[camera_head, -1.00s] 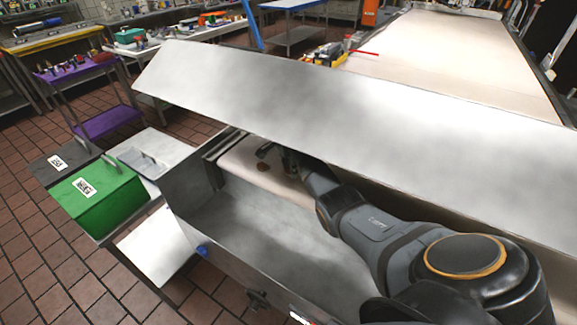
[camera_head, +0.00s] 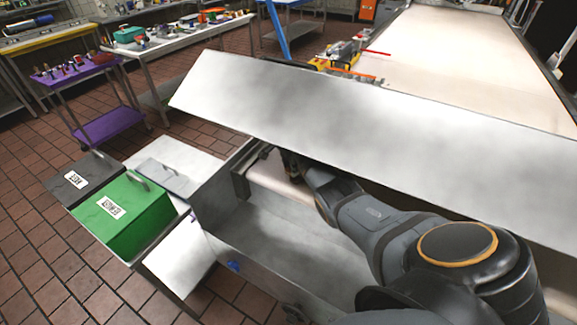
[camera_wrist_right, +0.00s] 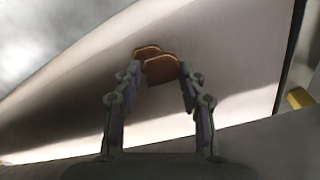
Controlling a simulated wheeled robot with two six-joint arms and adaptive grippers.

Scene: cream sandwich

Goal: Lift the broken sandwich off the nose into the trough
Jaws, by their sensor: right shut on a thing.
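The broken sandwich (camera_wrist_right: 161,70) is brown and shows as two overlapping, offset pieces in the right wrist view. My right gripper (camera_wrist_right: 158,76) is shut on it, with a finger at each side. In the head view my right gripper (camera_head: 287,160) reaches under the metal cover, and its fingertips and the sandwich are hidden. The pale belt nose (camera_head: 282,184) lies under the cover. In the wrist view the pale belt (camera_wrist_right: 235,50) is behind the sandwich; I cannot tell whether they touch. The grey metal trough (camera_head: 262,232) lies in front of the nose. My left gripper is not in view.
The slanted metal cover (camera_head: 350,120) hangs close above my right arm. A green box (camera_head: 125,215) and a dark box (camera_head: 78,180) stand left of the trough. A purple cart (camera_head: 110,125) stands farther back. Tiled floor is open at the left.

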